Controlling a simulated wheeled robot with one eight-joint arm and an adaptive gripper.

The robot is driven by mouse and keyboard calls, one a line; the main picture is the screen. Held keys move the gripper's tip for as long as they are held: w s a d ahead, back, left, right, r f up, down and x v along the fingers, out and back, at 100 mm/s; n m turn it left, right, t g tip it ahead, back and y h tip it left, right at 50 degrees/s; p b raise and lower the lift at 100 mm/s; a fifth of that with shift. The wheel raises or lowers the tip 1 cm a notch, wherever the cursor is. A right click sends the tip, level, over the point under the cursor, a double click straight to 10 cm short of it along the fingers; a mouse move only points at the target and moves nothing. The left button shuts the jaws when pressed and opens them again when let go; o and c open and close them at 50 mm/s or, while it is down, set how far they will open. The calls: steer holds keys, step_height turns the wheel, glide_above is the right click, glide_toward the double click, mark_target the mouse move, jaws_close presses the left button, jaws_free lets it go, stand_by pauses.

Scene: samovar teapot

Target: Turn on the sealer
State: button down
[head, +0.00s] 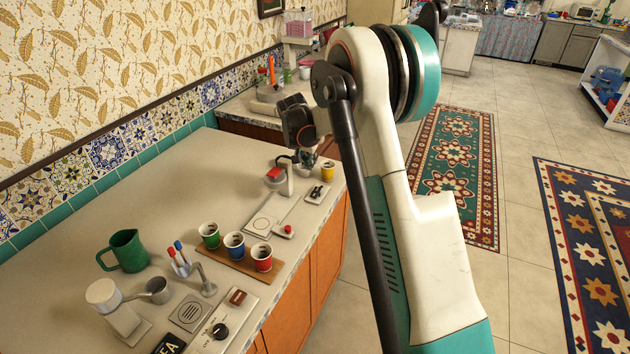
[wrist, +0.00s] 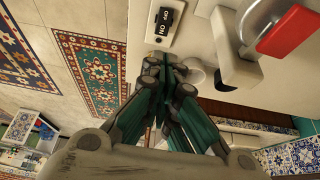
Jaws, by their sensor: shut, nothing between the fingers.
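The sealer (head: 275,175), a pale upright with a red part on top, stands near the far right end of the counter. Its red part (wrist: 290,30) fills the upper right of the wrist view. A small pale plate with a black switch (head: 317,192) lies beside it, near the counter's front edge. In the wrist view the switch (wrist: 163,20) has ON and OFF lettering and sits just beyond my fingertips. My gripper (wrist: 167,63) is shut and empty. It points at the counter near the switch; I cannot tell whether it touches anything. In the head view it is partly hidden behind my arm.
A yellow cup (head: 327,171) stands by the switch plate. A red button (head: 288,230) is nearer. Green, blue and red cups stand on a wooden tray (head: 240,262). A green pitcher (head: 128,251) stands at left. The counter's middle is clear.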

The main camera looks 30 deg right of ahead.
mark_target(318, 188)
steer(key=b+x, duration=0.4)
steer(key=x, duration=1)
steer(key=shift+w+d+f+g+y, duration=0.15)
steer(key=shift+d+f+g+y, duration=0.15)
steer(key=shift+d+f+y, duration=0.1)
steer(key=shift+a, duration=0.25)
steer(key=shift+s+a+r, duration=0.25)
steer(key=shift+s+a, duration=0.2)
steer(key=shift+s, duration=0.05)
